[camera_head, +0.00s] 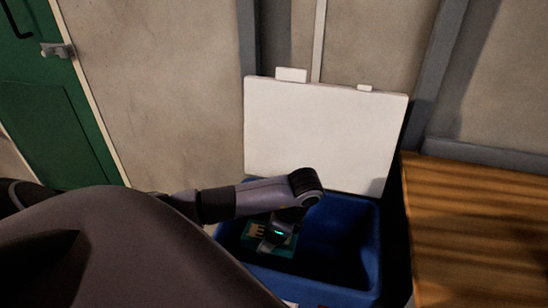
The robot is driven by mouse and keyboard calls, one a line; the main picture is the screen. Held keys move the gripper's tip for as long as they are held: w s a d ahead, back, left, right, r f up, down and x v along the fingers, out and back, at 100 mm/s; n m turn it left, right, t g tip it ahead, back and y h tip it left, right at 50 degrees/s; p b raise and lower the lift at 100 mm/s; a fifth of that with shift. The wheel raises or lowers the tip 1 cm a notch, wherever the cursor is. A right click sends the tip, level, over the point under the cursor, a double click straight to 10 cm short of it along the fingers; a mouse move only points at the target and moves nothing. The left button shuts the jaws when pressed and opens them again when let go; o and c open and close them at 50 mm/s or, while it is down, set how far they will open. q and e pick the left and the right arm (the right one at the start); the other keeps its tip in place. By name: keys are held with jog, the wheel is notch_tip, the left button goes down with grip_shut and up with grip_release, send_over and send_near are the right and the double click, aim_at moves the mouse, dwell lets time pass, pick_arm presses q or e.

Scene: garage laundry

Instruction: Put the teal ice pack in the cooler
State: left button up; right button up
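The blue cooler (365,250) stands open on the floor, with its white lid (320,135) raised upright behind it. The teal ice pack (287,250), with pale markings, shows inside the left part of the cooler, below the rim. My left arm reaches in from the left over the cooler's rim. My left gripper (270,246) points down into the cooler, right at the ice pack, and partly covers it. Its fingers are too small and dark to tell whether they are shut on the pack or apart. The cooler floor under the pack is hidden. My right gripper is out of view.
A wooden surface (480,230) stands close to the right of the cooler. A wall rises behind the lid. A green door (45,120) is at the far left. The right part of the cooler's inside looks empty but is dark.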

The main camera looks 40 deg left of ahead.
pick_arm(q)
notch_tip(320, 180, down, 12)
jog(key=shift+w+r+b, duration=0.1)
jog(key=shift+b, duration=0.6)
jog(key=shift+f, duration=0.25)
jog(key=o, duration=1.4)
jog(key=shift+r, duration=0.15)
jog(key=shift+r, duration=0.3)
jog(key=p+v, duration=0.1)
jog(key=v, duration=1)
jog(key=shift+d+r, duration=0.25)
